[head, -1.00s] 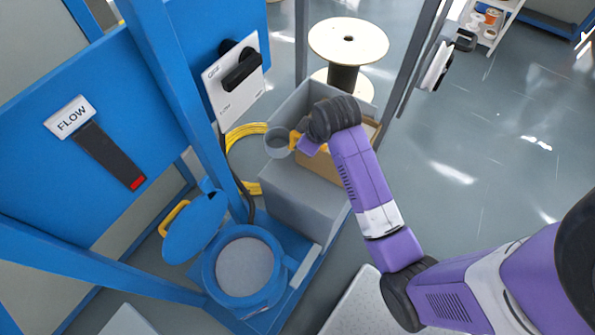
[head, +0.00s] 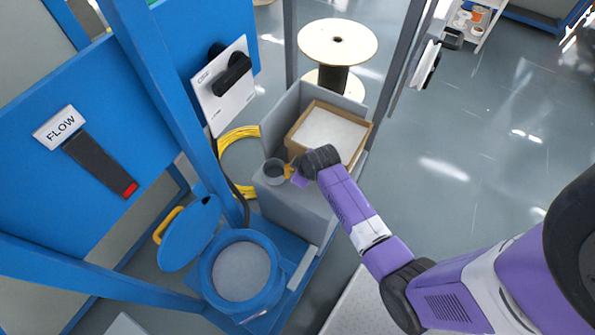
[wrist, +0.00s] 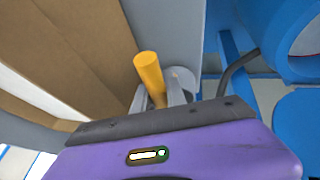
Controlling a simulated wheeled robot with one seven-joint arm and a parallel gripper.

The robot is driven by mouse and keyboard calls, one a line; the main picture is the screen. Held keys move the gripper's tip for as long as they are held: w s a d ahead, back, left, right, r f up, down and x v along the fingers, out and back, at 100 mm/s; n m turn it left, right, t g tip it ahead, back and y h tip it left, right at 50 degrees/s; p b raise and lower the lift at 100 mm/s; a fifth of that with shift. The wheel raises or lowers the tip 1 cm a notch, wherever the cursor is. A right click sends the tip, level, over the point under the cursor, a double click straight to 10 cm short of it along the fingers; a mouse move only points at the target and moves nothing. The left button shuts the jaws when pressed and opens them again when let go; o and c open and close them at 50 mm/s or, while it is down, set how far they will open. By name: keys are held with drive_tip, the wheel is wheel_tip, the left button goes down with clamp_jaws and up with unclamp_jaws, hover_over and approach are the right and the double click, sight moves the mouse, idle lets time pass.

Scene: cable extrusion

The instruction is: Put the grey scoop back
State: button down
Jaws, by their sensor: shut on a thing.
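The grey scoop (head: 273,173) has a round grey cup and a yellow handle. My gripper (head: 291,172) is shut on the yellow handle. The cup is at or just above the grey ledge in front of the cardboard box; I cannot tell whether it touches. In the wrist view the yellow handle (wrist: 150,75) stands between the two fingers of my gripper (wrist: 158,98), and part of the scoop's grey cup (wrist: 184,80) shows behind the right finger.
The open cardboard box (head: 361,150) of pale material sits in the grey bin behind the ledge (head: 298,212). A blue round hopper (head: 205,280) with its lid (head: 188,235) open stands at front left. Yellow cable (head: 236,133) lies coiled behind. A blue post rises left of the ledge.

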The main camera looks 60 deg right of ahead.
drive_tip(key=shift+f, duration=0.15)
drive_tip(key=c, duration=1.4)
unclamp_jaws()
drive_tip(key=shift+o, duration=0.2)
